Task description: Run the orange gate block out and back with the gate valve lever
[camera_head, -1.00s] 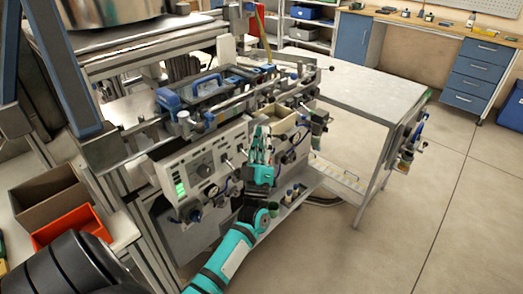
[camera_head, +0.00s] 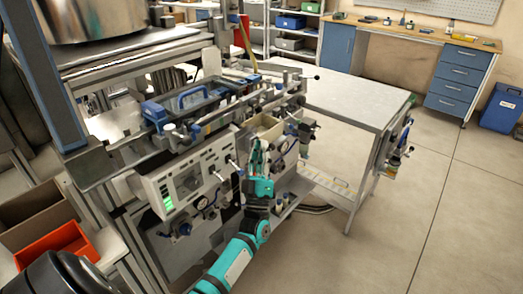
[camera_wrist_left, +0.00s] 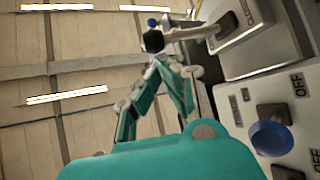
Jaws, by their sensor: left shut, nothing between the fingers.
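My left gripper (camera_head: 257,146) is teal and stands upright in front of the machine's control panel. Its fingers are shut and empty. In the left wrist view its teal fingers (camera_wrist_left: 153,92) are just below a metal lever (camera_wrist_left: 190,33) with a black end, which sticks out from a plate marked CLOSED. I cannot tell whether the fingers touch it. I cannot make out the orange gate block in either view. My right gripper is not in view.
The pale control panel (camera_head: 187,178) has a lit green display. A blue knob (camera_wrist_left: 270,138) beside OFF labels is close to the gripper. A metal side table (camera_head: 350,98) stands to the right, with open floor beyond. An orange-red bin (camera_head: 57,247) is at lower left.

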